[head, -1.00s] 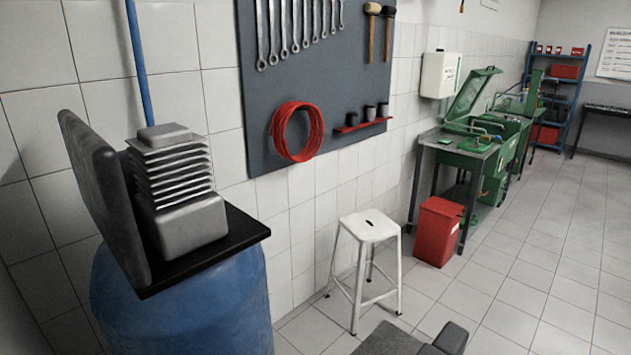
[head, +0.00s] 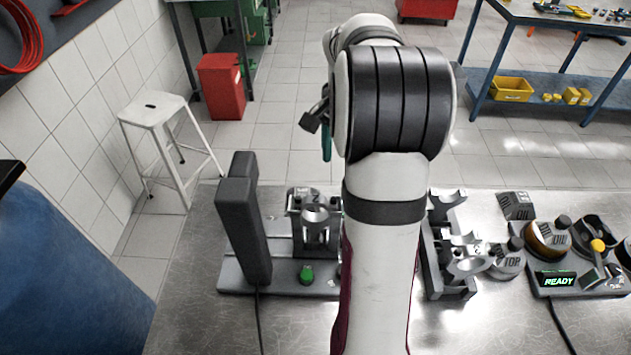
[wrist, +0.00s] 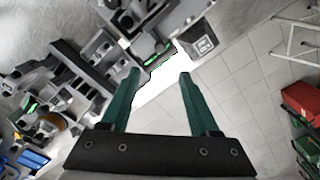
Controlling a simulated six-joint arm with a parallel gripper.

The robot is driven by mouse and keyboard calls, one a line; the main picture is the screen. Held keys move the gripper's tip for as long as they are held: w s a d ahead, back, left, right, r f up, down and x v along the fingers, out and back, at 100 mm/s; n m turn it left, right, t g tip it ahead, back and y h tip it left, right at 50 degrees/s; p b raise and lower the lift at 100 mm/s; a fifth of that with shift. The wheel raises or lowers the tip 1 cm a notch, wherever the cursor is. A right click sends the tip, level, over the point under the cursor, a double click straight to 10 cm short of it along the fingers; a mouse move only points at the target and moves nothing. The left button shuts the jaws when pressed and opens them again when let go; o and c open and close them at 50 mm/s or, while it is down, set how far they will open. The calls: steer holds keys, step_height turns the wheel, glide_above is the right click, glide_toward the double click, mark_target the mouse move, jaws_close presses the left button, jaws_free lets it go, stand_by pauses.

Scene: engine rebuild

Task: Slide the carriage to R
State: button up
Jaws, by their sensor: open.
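My gripper (wrist: 158,72) is open in the wrist view, with two teal fingers apart and nothing between them. In the head view a teal finger (head: 327,142) shows beside my wrist; my arm hides the rest. A grey fixture (head: 232,283) with a tall dark post (head: 243,220), a green knob (head: 306,274) and a metal saddle-shaped block (head: 315,222) stands on the bench left of my arm. I cannot tell for sure which part is the carriage, and no R mark is readable. My arm covers the fixture's right side.
A cradle stand (head: 452,255) and dials beside a box reading READY (head: 557,279) stand to the right on the metal bench (head: 200,325). A white stool (head: 157,115) and red bin (head: 221,85) are on the floor beyond. The bench's front left is clear.

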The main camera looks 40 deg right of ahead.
step_height(320, 180, down, 14)
steer(key=shift+f, duration=0.1)
steer(key=shift+c, duration=0.2)
jaws_close()
steer(key=shift+a, duration=0.1)
stand_by(1.2)
